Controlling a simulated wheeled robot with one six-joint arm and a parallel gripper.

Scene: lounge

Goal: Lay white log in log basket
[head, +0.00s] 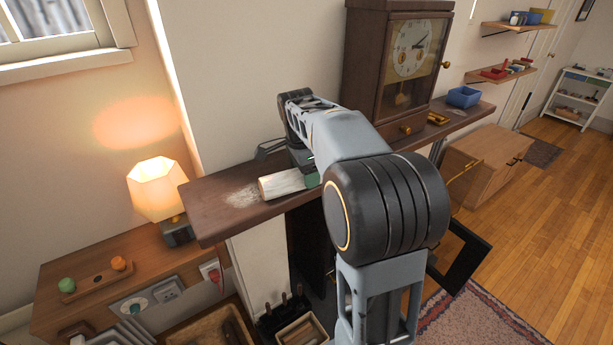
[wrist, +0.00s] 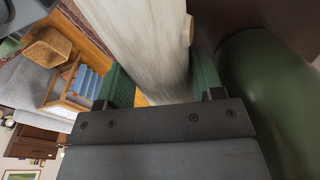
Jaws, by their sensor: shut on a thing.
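The white log (head: 282,184) is at the left part of the dark wooden mantel shelf (head: 212,208), lying on it or just above it; I cannot tell which. My gripper (head: 303,163) is shut on the log, with my arm hiding the log's right side in the head view. In the wrist view the pale log (wrist: 150,45) runs between the two green fingers of my gripper (wrist: 162,82). No log basket can be named for sure; a wooden tray-like container (head: 205,328) with a dark piece in it is low at the bottom edge.
A large green rounded thing (wrist: 265,95) is close beside the right finger. A clock (head: 392,60) and a blue bowl (head: 463,97) stand on the mantel to the right. A lit lamp (head: 157,188) stands at left. An open-topped box (head: 303,331) is below the mantel.

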